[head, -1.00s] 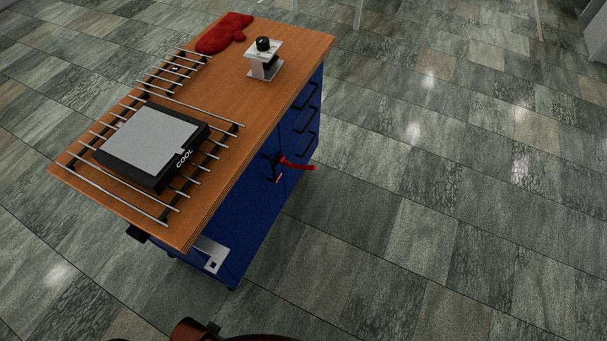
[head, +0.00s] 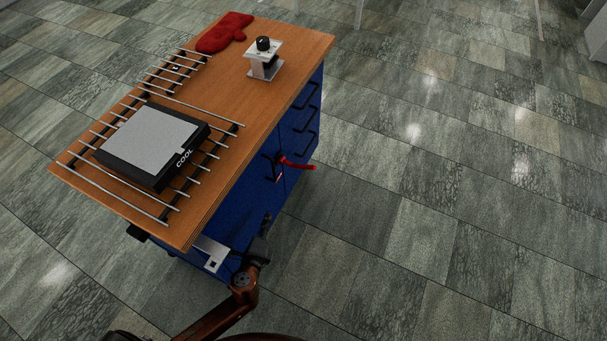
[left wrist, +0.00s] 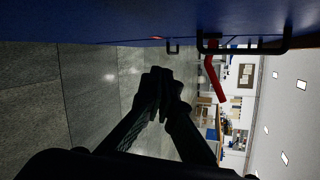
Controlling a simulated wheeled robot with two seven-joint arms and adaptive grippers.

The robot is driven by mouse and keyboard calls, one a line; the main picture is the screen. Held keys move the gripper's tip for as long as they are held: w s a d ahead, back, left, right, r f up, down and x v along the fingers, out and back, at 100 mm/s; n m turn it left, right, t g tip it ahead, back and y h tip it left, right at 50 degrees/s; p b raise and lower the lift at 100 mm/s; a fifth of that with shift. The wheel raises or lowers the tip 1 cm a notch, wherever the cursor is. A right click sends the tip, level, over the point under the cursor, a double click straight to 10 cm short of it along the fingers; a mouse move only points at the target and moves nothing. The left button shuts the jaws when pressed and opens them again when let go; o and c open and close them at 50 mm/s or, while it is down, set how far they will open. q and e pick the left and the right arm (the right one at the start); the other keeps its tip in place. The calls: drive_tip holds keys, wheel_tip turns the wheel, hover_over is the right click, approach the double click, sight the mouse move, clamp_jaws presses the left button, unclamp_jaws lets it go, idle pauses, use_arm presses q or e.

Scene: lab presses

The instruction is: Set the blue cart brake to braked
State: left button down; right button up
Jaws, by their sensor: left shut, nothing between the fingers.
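The blue cart (head: 232,212) stands with its wooden top at left of centre in the head view. A red lever (head: 298,165) on a black mount sticks out from its right-hand side. The lever (left wrist: 214,80) also shows in the left wrist view, right of the fingertips and apart from them. My left gripper (head: 266,222) is beside the same cart side, nearer the camera than the lever. Its fingers (left wrist: 160,76) are shut together and empty. I cannot tell whether it touches the cart. My right gripper is not in view.
Black drawer handles (head: 306,121) project from the cart beyond the lever. A white bracket (head: 212,254) is low at the near end. On top are a metal rack (head: 154,209) with a black and grey box (head: 150,140), a small press (head: 265,62) and a red mitt (head: 224,33).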

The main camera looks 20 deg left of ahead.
use_arm(q)
drive_tip(key=w+d+r+m+t+h, duration=0.2)
drive_tip(key=w+d+m+h, duration=0.3)
drive_tip(key=w+m, duration=0.5)
drive_tip(key=d+m, duration=0.2)
drive_tip(key=shift+w+r+m+t+b, duration=0.25)
drive_tip(key=shift+r+m+t+b, duration=0.05)
drive_tip(key=shift+r+b, duration=0.1)
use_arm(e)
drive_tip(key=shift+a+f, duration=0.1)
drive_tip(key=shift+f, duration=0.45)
use_arm(q)
drive_tip(key=shift+w, duration=0.1)
